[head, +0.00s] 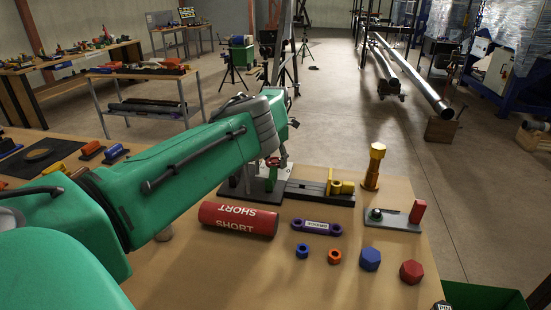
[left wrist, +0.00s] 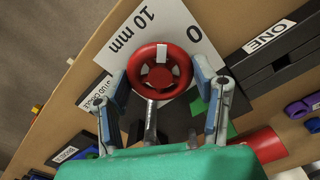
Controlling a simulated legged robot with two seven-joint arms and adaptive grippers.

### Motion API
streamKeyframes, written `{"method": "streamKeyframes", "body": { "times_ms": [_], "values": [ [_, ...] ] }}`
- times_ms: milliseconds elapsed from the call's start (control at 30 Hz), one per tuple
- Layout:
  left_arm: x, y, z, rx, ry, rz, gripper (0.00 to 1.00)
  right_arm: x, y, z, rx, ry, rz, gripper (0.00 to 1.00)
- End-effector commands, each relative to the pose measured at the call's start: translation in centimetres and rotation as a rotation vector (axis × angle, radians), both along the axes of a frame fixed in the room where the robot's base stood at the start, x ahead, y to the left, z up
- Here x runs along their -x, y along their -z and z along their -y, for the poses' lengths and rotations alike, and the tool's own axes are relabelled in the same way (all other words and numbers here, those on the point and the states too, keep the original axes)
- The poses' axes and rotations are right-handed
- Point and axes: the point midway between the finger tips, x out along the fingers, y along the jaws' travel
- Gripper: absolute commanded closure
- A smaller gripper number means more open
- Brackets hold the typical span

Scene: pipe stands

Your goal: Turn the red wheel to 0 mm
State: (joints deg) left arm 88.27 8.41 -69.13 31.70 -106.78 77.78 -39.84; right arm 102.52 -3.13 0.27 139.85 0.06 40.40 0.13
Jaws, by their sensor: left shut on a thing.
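The red wheel (left wrist: 160,72) shows in the left wrist view in front of a white plate (left wrist: 186,14) marked "10 mm" and "0". A white mark sits on the wheel's rim, at the top in that view, between the two labels. My left gripper (left wrist: 160,86) has one finger on each side of the wheel, shut on its rim. In the head view my left gripper (head: 277,160) is over the stand at the back of the table, and hides most of the wheel there. My right gripper is in neither view.
On the table (head: 190,280) are a red "SHORT" cylinder (head: 238,219), a purple link (head: 317,227), blue and orange rings, blue and red hexagonal blocks, a yellow post (head: 374,167) and a grey plate (head: 393,221) with a red peg. A black base with yellow parts (head: 340,187) adjoins the stand.

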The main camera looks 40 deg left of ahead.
Motion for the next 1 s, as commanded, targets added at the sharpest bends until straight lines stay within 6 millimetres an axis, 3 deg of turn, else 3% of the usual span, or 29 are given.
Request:
{"method": "streamKeyframes", "body": {
  "times_ms": [500, 1000],
  "values": [
    [-0.2, -0.3, -0.1, -0.007, 0.455, 0.007, 0.75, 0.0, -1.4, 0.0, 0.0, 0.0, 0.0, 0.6],
    [-0.2, -0.2, -0.2, -0.008, 0.657, 0.007, 0.75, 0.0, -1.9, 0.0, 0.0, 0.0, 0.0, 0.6]
  ]
}}
